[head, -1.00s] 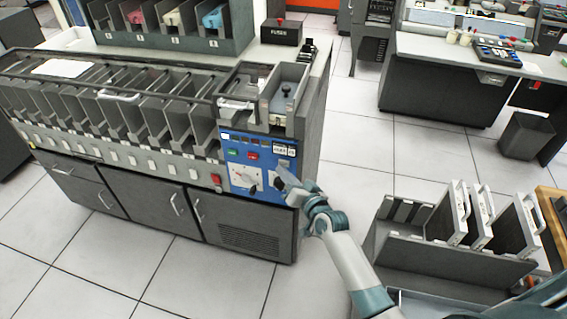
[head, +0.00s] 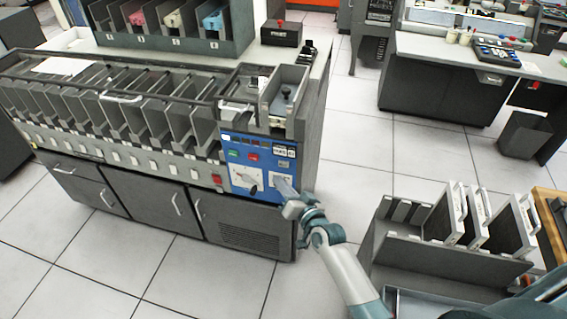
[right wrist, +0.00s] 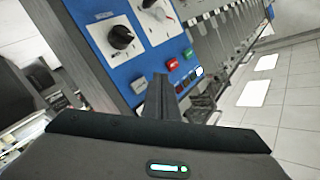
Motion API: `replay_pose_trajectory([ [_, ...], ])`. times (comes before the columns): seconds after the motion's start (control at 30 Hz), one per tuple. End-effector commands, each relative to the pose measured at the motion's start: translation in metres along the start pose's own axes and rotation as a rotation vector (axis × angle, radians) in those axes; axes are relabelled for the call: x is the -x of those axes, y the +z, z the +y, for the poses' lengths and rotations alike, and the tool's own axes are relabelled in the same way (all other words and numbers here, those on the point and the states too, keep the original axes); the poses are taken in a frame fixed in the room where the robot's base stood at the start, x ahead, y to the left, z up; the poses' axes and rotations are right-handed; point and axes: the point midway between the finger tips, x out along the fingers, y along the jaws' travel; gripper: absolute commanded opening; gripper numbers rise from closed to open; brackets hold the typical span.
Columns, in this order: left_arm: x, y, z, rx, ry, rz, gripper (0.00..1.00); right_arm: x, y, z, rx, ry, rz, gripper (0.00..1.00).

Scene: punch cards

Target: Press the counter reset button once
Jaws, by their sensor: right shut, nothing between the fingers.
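The blue control panel (head: 240,181) is on the right end of the grey card machine's front. The counter (head: 285,151) is a small display at its upper right. A grey button (head: 283,163), which looks like the reset button, sits just below it. In the right wrist view, a grey button (right wrist: 138,86) shows left of my fingers. My right gripper (head: 277,181) is shut and empty, its fingertips in front of the panel's lower right, below the counter. In the right wrist view, the shut fingers (right wrist: 160,78) point at the panel; contact cannot be told. My left gripper is not in view.
A red button (right wrist: 173,62), a green button (right wrist: 188,52) and a black knob (right wrist: 122,38) are close to the fingers. A rack (head: 440,250) with upright panels stands at right. The tiled floor (head: 350,160) between is clear.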

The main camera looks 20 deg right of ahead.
Motion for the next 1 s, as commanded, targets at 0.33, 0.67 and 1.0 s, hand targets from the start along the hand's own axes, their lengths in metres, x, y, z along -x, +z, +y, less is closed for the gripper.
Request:
replay_pose_trajectory([
  [0.33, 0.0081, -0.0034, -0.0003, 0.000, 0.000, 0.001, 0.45, 0.0130, 0.0097, -0.0091, 0.000, 0.000, -0.001, 0.00],
  [0.67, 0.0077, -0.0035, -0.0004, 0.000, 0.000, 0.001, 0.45, 0.0127, 0.0097, -0.0089, 0.000, 0.000, -0.001, 0.00],
  [1.0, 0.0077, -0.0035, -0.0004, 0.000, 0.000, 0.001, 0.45, 0.0126, 0.0095, -0.0089, 0.000, 0.000, -0.001, 0.00],
])
